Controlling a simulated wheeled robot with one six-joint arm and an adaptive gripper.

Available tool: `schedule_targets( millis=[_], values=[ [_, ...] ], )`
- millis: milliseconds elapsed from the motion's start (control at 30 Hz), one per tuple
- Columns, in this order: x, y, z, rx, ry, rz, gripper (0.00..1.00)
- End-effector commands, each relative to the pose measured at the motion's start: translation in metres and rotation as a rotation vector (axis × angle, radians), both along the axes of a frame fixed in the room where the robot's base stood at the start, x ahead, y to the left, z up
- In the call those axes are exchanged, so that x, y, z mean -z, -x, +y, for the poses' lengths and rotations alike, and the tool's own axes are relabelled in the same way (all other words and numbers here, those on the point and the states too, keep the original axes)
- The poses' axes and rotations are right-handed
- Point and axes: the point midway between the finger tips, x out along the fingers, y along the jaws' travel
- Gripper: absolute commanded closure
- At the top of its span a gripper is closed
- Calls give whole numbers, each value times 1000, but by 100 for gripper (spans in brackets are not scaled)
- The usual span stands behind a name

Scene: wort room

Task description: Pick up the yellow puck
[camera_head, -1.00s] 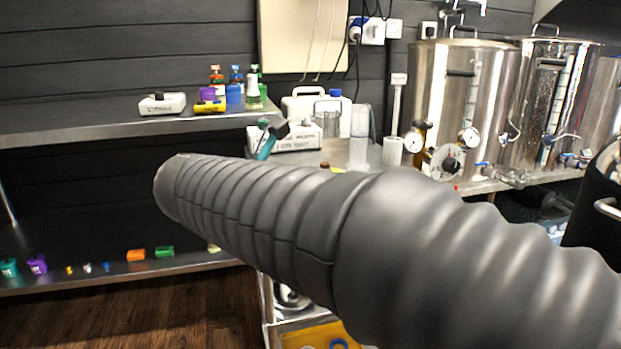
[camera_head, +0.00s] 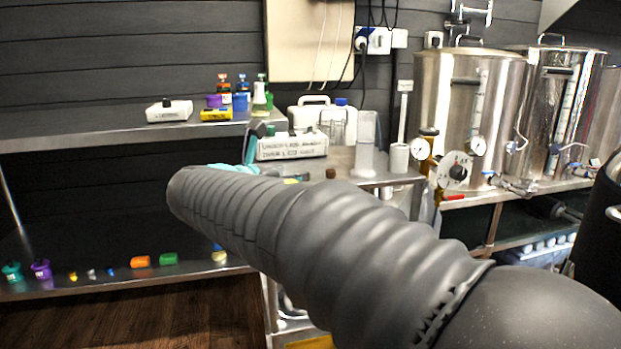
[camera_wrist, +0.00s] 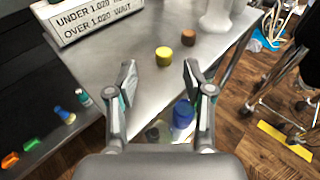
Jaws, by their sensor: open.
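The yellow puck (camera_wrist: 164,56) lies on the metal tabletop (camera_wrist: 140,48) in the wrist view, ahead of my fingers and roughly midway between them. A brown puck (camera_wrist: 188,38) lies close behind it to the right. My gripper (camera_wrist: 159,75) is open and empty, its two fingers on either side of the gap before the yellow puck. In the head view my arm hides most of the gripper. A small yellowish edge (camera_head: 292,180) just above my arm may be the yellow puck, and the brown puck (camera_head: 331,173) stands to its right.
A white sign block (camera_wrist: 95,18) stands left of the pucks; white cylinders (camera_wrist: 215,15) stand behind. Below the table edge are a blue-capped bottle (camera_wrist: 182,115) and a shelf with coloured blocks (camera_wrist: 35,145). Steel kettles (camera_head: 465,110) stand at the right.

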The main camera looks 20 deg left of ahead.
Motion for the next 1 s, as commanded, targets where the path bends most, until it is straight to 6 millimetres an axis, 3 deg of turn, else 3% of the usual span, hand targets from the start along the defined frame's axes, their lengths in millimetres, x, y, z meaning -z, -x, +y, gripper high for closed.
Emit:
schedule_targets(
  millis=[400, 633, 667, 700, 867, 1000],
  values=[
    [11, -44, -15, 2, -1, 0, 48],
    [11, -47, -15, 0, -1, 0, 48],
    [11, -47, -16, 0, -1, 0, 51],
    [11, -47, -16, 0, -1, 0, 60],
    [11, -47, -16, 0, -1, 0, 88],
    [11, -47, -16, 0, -1, 0, 89]
  ],
)
